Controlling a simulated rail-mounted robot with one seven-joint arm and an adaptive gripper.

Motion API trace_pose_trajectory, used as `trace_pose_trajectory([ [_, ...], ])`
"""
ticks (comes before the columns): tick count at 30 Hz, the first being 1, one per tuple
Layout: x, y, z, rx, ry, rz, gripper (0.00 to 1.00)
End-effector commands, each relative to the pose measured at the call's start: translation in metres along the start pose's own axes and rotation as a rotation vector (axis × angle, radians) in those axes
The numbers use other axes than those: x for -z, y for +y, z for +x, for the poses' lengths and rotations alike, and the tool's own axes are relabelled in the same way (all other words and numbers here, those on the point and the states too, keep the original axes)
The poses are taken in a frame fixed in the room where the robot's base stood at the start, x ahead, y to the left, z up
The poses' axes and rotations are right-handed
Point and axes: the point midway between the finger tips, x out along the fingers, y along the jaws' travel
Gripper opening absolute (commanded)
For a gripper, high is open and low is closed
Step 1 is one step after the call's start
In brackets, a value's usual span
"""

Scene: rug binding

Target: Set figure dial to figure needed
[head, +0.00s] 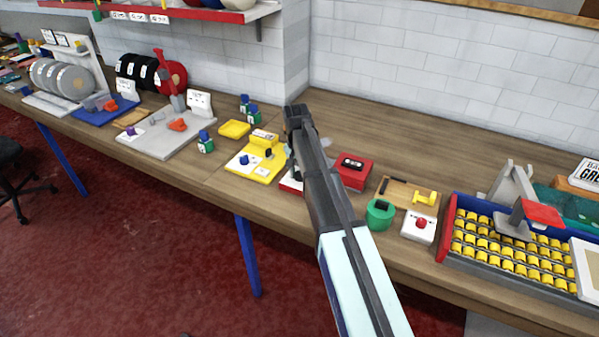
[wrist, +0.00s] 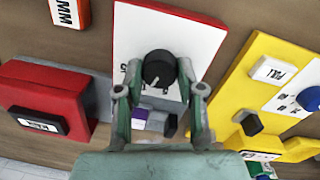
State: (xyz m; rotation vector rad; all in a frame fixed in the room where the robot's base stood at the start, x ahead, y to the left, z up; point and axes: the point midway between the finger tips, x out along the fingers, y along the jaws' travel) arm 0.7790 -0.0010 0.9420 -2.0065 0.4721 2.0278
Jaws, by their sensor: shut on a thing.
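The figure dial is a round black knob (wrist: 159,68) with a pale pointer line, on a white panel (wrist: 135,28) with a red edge. Some dark figures show left of the knob, partly covered by a finger. My gripper (wrist: 160,78) has its two fingers on either side of the knob, shut on it. In the head view my arm hides the dial and most of the gripper; only a bit of the panel's red and white edge (head: 290,185) shows. Purple and dark parts (wrist: 160,122) show between the fingers below the knob.
A red box (wrist: 45,95) with a black labelled block stands left of the panel in the wrist view. A yellow device (wrist: 232,100) with a blue knob stands close on the right. In the head view a green round holder (head: 380,214) and a red-button box (head: 419,226) stand near the bench's front edge.

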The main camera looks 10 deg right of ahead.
Motion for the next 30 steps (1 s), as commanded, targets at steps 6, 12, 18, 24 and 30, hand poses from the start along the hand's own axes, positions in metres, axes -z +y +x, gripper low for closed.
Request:
trace_pose_trajectory([
  [6, -0.0012, 0.0001, 0.0014, 0.000, -0.007, 0.061, 0.03],
  [12, -0.0012, 0.0001, 0.0014, 0.000, -0.008, 0.075, 0.03],
  [18, -0.0012, 0.0001, 0.0014, 0.000, -0.008, 0.075, 0.03],
  [24, -0.0010, 0.0001, 0.0013, 0.000, -0.007, 0.075, 0.63],
  [30, -0.0004, 0.0000, 0.0006, 0.000, -0.005, 0.075, 0.63],
])
